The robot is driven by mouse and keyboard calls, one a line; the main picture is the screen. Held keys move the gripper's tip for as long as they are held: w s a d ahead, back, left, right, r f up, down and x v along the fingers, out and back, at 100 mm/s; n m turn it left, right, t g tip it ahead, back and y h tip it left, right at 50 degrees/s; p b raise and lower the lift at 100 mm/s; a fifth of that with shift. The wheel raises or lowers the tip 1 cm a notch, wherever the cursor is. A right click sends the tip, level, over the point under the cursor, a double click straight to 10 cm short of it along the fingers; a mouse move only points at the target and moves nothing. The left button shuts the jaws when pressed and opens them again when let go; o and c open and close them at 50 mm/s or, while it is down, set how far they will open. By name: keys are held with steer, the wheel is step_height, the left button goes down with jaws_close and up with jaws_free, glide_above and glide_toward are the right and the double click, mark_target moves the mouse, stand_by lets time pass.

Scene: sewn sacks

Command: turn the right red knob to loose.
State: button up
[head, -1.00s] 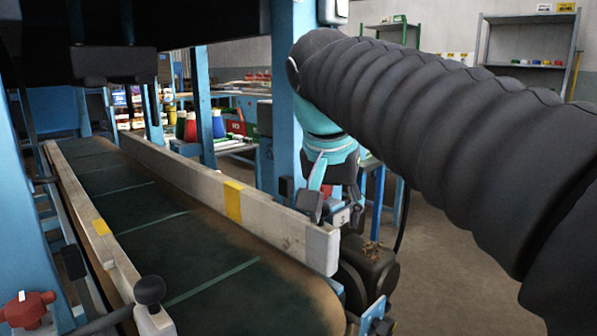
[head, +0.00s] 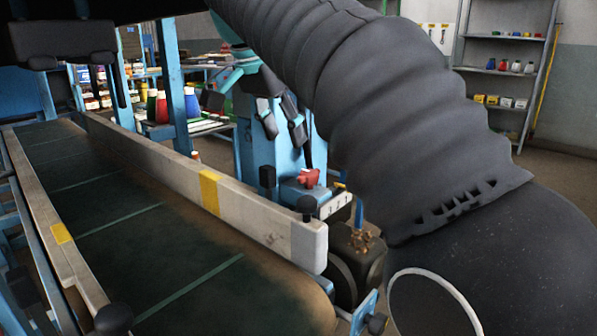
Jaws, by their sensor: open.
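The right red knob (head: 308,177) sits on a blue bracket beside the near right end of the conveyor. A white plate with dark marks (head: 337,204) is just below and to the right of it. My gripper (head: 284,133) hangs above the knob, slightly to its left, with its two dark fingers spread and nothing between them. The fingertips are clear of the knob. The knob's top shows, but which way its pointer faces is too small to tell.
The conveyor's pale side rail (head: 262,221) runs just left of the knob, with a black ball-topped handle (head: 306,204) near its end. A dark motor housing (head: 352,262) is below. Thread cones (head: 161,107) and shelves (head: 505,70) stand farther back.

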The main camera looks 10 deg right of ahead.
mark_target(300, 177)
steer(key=x, duration=1)
steer(key=shift+s+b, duration=0.1)
steer(key=shift+b, duration=0.25)
steer(key=shift+c, duration=0.3)
steer(key=shift+a+r, duration=0.1)
jaws_close()
